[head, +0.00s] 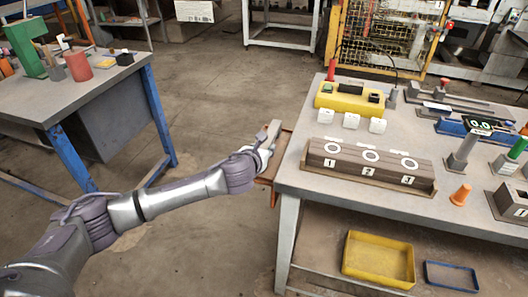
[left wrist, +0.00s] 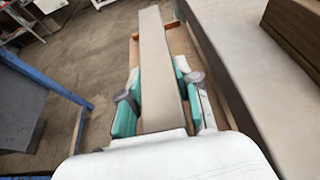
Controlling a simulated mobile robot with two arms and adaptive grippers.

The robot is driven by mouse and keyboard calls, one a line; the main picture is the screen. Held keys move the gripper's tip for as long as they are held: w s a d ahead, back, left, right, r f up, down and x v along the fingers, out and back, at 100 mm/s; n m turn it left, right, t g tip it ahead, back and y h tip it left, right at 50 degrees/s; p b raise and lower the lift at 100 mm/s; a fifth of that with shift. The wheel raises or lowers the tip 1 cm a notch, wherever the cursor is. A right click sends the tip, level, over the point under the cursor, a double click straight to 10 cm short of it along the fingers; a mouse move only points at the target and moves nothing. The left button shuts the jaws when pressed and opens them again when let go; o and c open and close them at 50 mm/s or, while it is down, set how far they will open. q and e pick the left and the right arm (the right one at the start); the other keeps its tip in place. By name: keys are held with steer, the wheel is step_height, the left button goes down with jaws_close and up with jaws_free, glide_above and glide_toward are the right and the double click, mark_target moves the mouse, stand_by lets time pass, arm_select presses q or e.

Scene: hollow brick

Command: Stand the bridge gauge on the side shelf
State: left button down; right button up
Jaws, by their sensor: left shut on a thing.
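My left gripper (head: 264,150) is shut on a long, flat grey-beige bar, which I take to be the bridge gauge (head: 273,130). In the left wrist view the gauge (left wrist: 155,70) runs away from me between the two teal finger pads (left wrist: 155,105). The side shelf (head: 268,176) is a brown wooden ledge at the left edge of the right table. In the left wrist view the shelf (left wrist: 180,42) lies under and around the gauge. I cannot tell whether the gauge touches it. My right gripper is not in view.
The right table (head: 300,177) carries a brown block (head: 345,155) with three numbered rings, a yellow box (head: 348,101) and several tools. A yellow tray (head: 350,264) lies on its lower level. A blue-legged table (head: 95,88) stands left. Floor between the tables is clear.

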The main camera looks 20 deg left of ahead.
arm_select(q)
steer(key=shift+f, duration=0.45)
steer(key=c, duration=0.8)
jaws_free()
steer(key=shift+f, duration=0.15)
steer(key=shift+s, duration=0.1)
steer(key=p+v, duration=0.1)
steer(key=v, duration=1.1)
